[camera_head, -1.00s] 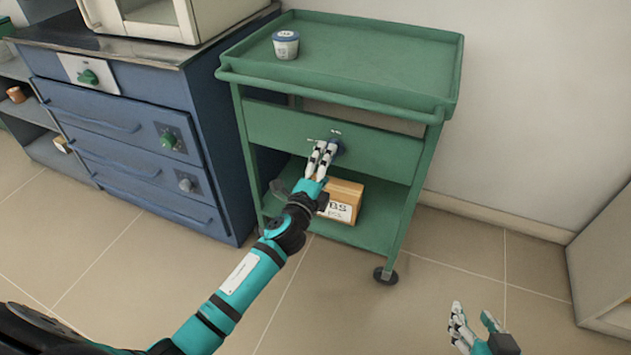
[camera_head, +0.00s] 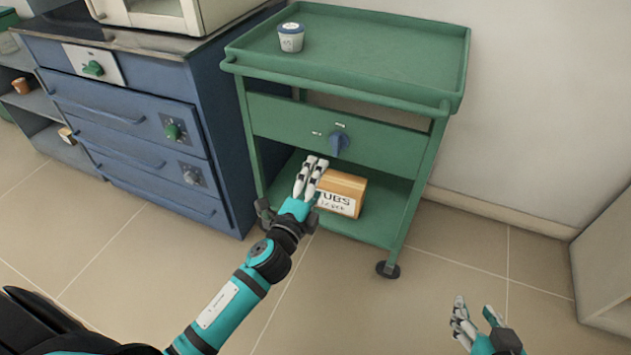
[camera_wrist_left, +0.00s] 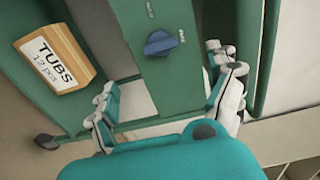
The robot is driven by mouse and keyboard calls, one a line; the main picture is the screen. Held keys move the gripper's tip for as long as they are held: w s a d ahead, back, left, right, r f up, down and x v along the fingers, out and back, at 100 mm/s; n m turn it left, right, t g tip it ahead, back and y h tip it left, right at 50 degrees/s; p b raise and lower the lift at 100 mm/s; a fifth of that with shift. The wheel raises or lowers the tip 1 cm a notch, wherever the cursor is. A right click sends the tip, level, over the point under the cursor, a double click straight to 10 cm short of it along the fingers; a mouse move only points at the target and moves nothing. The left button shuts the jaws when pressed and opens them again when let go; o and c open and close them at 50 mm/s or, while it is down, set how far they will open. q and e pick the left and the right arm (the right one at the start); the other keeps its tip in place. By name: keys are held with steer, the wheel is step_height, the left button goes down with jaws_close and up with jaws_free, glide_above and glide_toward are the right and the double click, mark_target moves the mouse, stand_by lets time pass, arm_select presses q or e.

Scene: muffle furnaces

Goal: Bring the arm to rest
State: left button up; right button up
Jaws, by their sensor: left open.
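My left gripper (camera_head: 312,178) is open and empty in front of the green cart (camera_head: 412,200), below its drawer. In the left wrist view its fingers (camera_wrist_left: 165,95) are spread apart with the drawer front between them in the picture. The blue knob (camera_head: 339,143) on the drawer is clear of the fingers, and it also shows in the left wrist view (camera_wrist_left: 160,43). My right gripper (camera_head: 478,322) is at the lower right over the floor, with its fingers apart and nothing between them.
A cardboard box marked TUBS (camera_head: 344,192) lies on the cart's lower shelf. A blue cabinet (camera_head: 135,125) stands left of the cart. The floor in front (camera_head: 400,310) is clear.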

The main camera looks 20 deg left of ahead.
arm_select(q)
steer(key=shift+s, duration=0.1)
